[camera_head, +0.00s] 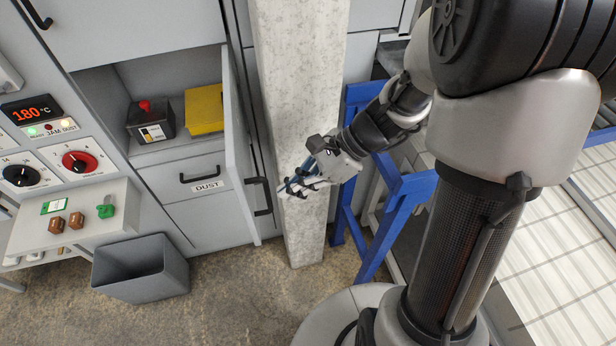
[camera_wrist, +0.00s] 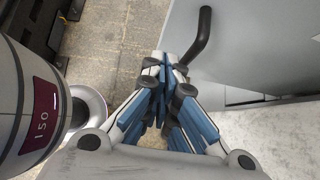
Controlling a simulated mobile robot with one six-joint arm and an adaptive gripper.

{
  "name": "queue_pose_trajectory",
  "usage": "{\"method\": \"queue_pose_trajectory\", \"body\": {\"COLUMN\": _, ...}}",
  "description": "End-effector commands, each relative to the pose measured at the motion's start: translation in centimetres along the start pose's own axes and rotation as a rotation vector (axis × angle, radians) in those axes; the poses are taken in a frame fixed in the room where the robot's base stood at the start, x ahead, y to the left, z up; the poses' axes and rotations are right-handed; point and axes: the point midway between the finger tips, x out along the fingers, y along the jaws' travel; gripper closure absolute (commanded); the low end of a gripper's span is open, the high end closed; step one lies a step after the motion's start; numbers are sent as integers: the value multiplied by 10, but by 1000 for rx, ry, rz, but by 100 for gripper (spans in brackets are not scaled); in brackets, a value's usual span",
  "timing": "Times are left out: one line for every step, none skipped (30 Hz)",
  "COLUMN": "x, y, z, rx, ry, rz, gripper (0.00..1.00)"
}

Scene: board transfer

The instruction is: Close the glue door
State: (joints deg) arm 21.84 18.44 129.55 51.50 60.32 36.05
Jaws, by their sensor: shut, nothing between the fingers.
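The grey glue door (camera_head: 237,145) stands open, swung out from the cabinet and seen nearly edge-on. Its black bar handle (camera_head: 264,196) is on the outer face, low near the free edge. My gripper (camera_head: 283,190) is just right of the handle, on the outer side of the door, fingers pointing left. In the wrist view, my shut, empty fingers (camera_wrist: 172,66) are close to the black handle (camera_wrist: 204,35) on the grey door panel (camera_wrist: 245,45). Whether they touch the handle or door is unclear.
Inside the open compartment are a black box with a red knob (camera_head: 150,120) and a yellow container (camera_head: 204,108). A DUST drawer (camera_head: 190,178) is below. A concrete pillar (camera_head: 300,80) stands behind my gripper, a blue frame (camera_head: 400,205) to the right, a grey bin (camera_head: 142,272) at lower left.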

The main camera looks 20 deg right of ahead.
Motion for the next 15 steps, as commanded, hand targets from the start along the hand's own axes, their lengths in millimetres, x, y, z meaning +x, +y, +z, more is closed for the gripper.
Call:
{"method": "queue_pose_trajectory", "body": {"x": 14, "y": 1, "z": -2, "rx": -3, "ry": -1, "rz": 5, "gripper": 100}}
{"method": "queue_pose_trajectory", "body": {"x": 20, "y": 1, "z": -2, "rx": -3, "ry": 0, "rz": 4, "gripper": 100}}
{"method": "queue_pose_trajectory", "body": {"x": 28, "y": 1, "z": -2, "rx": -3, "ry": 0, "rz": 5, "gripper": 100}}
{"method": "queue_pose_trajectory", "body": {"x": 32, "y": 1, "z": 0, "rx": -4, "ry": 0, "rz": 4, "gripper": 100}}
{"method": "queue_pose_trajectory", "body": {"x": 35, "y": 0, "z": 6, "rx": -6, "ry": 1, "rz": 2, "gripper": 100}}
{"method": "queue_pose_trajectory", "body": {"x": 38, "y": 1, "z": 11, "rx": -7, "ry": 2, "rz": 2, "gripper": 100}}
{"method": "queue_pose_trajectory", "body": {"x": 41, "y": 1, "z": 14, "rx": -6, "ry": 1, "rz": 2, "gripper": 100}}
{"method": "queue_pose_trajectory", "body": {"x": 44, "y": 1, "z": 17, "rx": -6, "ry": 1, "rz": 2, "gripper": 100}}
{"method": "queue_pose_trajectory", "body": {"x": 46, "y": 0, "z": 20, "rx": -5, "ry": 1, "rz": 2, "gripper": 100}}
{"method": "queue_pose_trajectory", "body": {"x": 48, "y": 0, "z": 22, "rx": -6, "ry": 1, "rz": 2, "gripper": 100}}
{"method": "queue_pose_trajectory", "body": {"x": 50, "y": 0, "z": 24, "rx": -5, "ry": 1, "rz": 2, "gripper": 100}}
{"method": "queue_pose_trajectory", "body": {"x": 51, "y": 0, "z": 25, "rx": -4, "ry": 2, "rz": 1, "gripper": 100}}
{"method": "queue_pose_trajectory", "body": {"x": 52, "y": 0, "z": 26, "rx": -3, "ry": 2, "rz": 0, "gripper": 100}}
{"method": "queue_pose_trajectory", "body": {"x": 53, "y": 0, "z": 27, "rx": -3, "ry": 2, "rz": 0, "gripper": 100}}
{"method": "queue_pose_trajectory", "body": {"x": 53, "y": 0, "z": 28, "rx": -2, "ry": 1, "rz": -1, "gripper": 100}}
